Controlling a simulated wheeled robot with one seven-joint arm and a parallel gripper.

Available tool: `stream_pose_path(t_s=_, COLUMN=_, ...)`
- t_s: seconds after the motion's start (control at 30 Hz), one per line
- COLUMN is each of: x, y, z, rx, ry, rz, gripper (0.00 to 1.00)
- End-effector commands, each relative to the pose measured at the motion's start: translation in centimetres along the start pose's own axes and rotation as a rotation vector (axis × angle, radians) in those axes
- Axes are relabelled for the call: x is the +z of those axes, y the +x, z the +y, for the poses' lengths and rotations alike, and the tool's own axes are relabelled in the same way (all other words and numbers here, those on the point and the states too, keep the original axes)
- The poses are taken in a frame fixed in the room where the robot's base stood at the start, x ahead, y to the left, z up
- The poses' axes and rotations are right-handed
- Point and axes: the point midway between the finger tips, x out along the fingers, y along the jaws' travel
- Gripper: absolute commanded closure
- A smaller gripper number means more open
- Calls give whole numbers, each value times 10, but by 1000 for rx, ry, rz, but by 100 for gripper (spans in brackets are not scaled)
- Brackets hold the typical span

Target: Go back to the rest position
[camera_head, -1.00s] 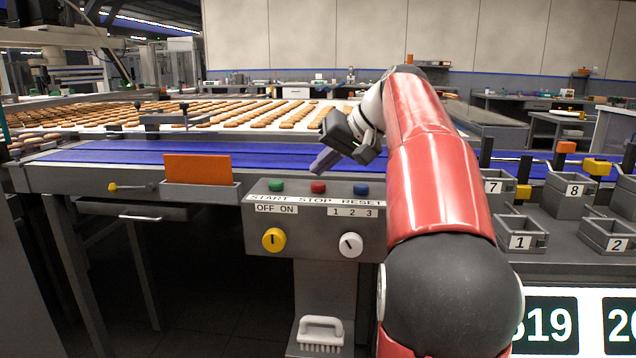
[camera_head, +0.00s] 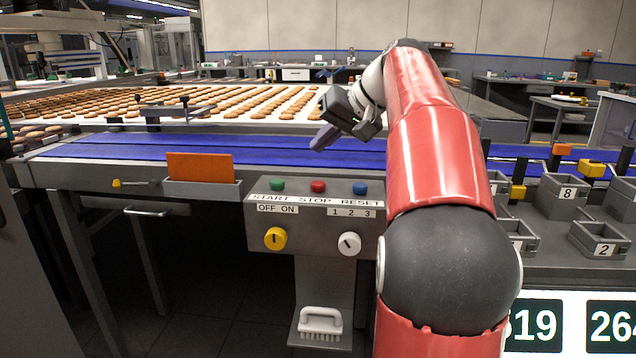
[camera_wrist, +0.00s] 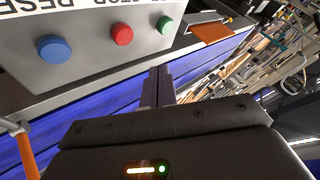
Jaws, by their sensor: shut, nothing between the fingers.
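My gripper (camera_head: 325,138) is shut and empty. In the head view it hangs in the air above and behind the control box, in front of the blue conveyor belt (camera_head: 110,150). In the wrist view my gripper (camera_wrist: 157,88) points toward the control box (camera_wrist: 100,65), apart from it. The box (camera_head: 310,240) carries a green button (camera_head: 277,185), a red button (camera_head: 318,187) and a blue button (camera_head: 360,188), with a yellow knob (camera_head: 275,238) and a white knob (camera_head: 349,243) below.
Rows of biscuits lie on a white belt (camera_head: 215,118) behind. An orange panel (camera_head: 199,167) stands in a grey holder to the left. Numbered grey bins (camera_head: 598,238) stand at right. A white brush (camera_head: 320,322) rests on a low shelf. Air above the blue belt at left is clear.

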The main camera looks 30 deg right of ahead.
Motion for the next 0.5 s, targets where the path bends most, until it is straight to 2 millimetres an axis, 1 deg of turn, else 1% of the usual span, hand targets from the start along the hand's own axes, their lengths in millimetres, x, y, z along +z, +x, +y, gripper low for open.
stream_pose_path(t_s=0.27, x=0, y=0, z=0, rx=0, ry=0, rz=0, gripper=100)
stream_pose_path(t_s=0.37, x=4, y=1, z=-3, rx=4, ry=0, rz=-4, gripper=100)
stream_pose_path(t_s=0.47, x=22, y=7, z=-15, rx=27, ry=1, rz=-21, gripper=100)
stream_pose_path(t_s=0.5, x=34, y=11, z=-22, rx=44, ry=2, rz=-31, gripper=100)
